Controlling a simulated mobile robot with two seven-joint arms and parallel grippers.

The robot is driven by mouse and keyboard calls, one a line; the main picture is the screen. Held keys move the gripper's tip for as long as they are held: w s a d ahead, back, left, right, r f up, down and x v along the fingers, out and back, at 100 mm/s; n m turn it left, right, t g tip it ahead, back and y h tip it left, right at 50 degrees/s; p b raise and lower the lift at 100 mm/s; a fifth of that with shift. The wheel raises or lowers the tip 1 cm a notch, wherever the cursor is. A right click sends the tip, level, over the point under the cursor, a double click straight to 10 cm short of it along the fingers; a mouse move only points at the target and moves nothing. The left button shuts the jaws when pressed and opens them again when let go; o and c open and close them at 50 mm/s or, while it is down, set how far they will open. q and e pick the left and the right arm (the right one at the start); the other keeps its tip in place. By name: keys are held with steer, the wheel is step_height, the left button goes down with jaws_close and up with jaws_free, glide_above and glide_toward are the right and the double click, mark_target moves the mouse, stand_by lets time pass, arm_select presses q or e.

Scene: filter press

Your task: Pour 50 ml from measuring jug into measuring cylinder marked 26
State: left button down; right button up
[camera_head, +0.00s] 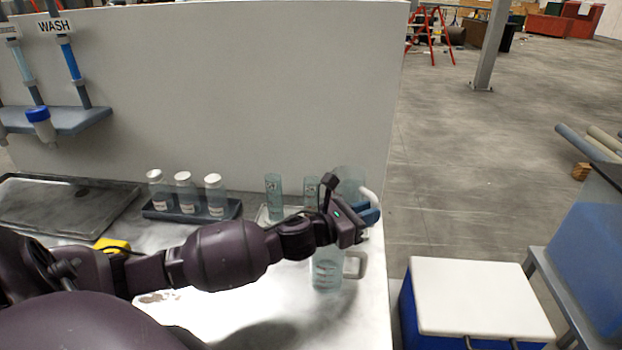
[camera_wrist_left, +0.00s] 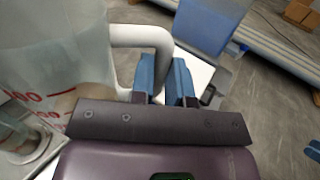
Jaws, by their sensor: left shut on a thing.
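My left gripper (camera_head: 370,214) is shut on the pale handle (camera_wrist_left: 150,38) of a clear measuring jug (camera_head: 349,181). The jug fills the left of the left wrist view (camera_wrist_left: 55,60), with red graduation marks on its wall. My gripper and wrist hide its lower part in the head view. Two clear measuring cylinders, a left one (camera_head: 274,196) and a right one (camera_head: 310,188), stand just left of the held jug, with small labels too small to read surely. My wrist partly hides the right one. My right gripper is not in view.
A second clear jug (camera_head: 326,272) with a handle stands on the white bench in front of my left gripper. Several white-capped bottles stand in a dark rack (camera_head: 154,212) to the left. The bench's right edge is close. A blue box with a white lid (camera_head: 470,295) stands beyond it.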

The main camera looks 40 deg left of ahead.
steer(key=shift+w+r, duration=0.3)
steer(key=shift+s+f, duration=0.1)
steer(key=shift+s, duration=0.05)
